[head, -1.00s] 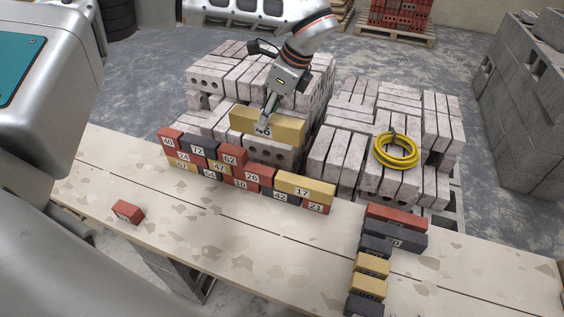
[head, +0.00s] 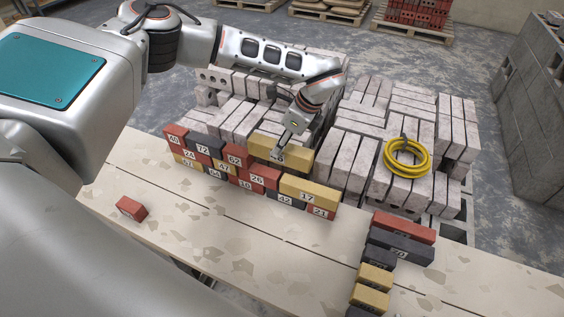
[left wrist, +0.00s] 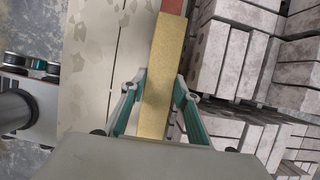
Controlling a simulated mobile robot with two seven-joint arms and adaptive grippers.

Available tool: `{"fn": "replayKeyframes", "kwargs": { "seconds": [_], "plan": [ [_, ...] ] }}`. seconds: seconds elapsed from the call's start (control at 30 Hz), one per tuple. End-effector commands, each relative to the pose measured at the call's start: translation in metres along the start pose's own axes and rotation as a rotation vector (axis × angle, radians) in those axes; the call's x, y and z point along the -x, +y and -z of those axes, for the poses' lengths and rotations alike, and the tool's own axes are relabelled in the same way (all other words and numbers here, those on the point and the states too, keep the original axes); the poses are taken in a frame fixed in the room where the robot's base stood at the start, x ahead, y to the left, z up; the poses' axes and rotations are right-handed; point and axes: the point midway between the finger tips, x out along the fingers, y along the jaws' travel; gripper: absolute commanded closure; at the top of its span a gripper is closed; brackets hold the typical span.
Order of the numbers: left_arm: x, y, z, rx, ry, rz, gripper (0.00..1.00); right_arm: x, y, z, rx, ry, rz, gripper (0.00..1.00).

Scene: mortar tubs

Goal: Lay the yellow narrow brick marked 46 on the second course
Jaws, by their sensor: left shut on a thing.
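My left gripper (head: 279,155) is shut on a long narrow yellow brick (head: 300,158); its number label is mostly hidden by the fingers. In the head view the brick appears just above and behind the wall's red brick 26 (head: 258,180) and yellow brick 17 (head: 308,190). I cannot tell whether it touches them. In the left wrist view the fingers (left wrist: 159,88) grip both sides of the yellow brick (left wrist: 165,50), with a red brick (left wrist: 174,6) beyond its far end. My right gripper is not in view.
The low numbered wall stands along the table (head: 210,235), with brick 72 (head: 204,145) high near its left end. A loose red brick (head: 131,208) lies at left. A row of bricks, including a red one (head: 403,226), lies at right. Pallets of grey blocks (head: 350,150) stand behind.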

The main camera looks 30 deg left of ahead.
Motion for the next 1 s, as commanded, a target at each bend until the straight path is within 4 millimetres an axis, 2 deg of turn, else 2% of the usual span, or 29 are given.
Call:
{"fn": "replayKeyframes", "kwargs": {
  "seconds": [0.2, 0.47, 0.7, 1.0],
  "plan": [
    [-0.029, -0.001, 0.012, 0.003, 0.001, 0.001, 1.0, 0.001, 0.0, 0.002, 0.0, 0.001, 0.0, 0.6],
    [-0.041, -0.001, 0.017, 0.002, 0.0, 0.001, 1.0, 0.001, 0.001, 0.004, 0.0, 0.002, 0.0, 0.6],
    [-0.069, -0.001, 0.029, 0.002, 0.0, 0.001, 1.0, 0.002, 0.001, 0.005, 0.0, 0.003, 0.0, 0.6],
    [-0.074, -0.002, 0.031, 0.003, 0.001, 0.003, 1.0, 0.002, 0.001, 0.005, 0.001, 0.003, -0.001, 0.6]
  ]
}}
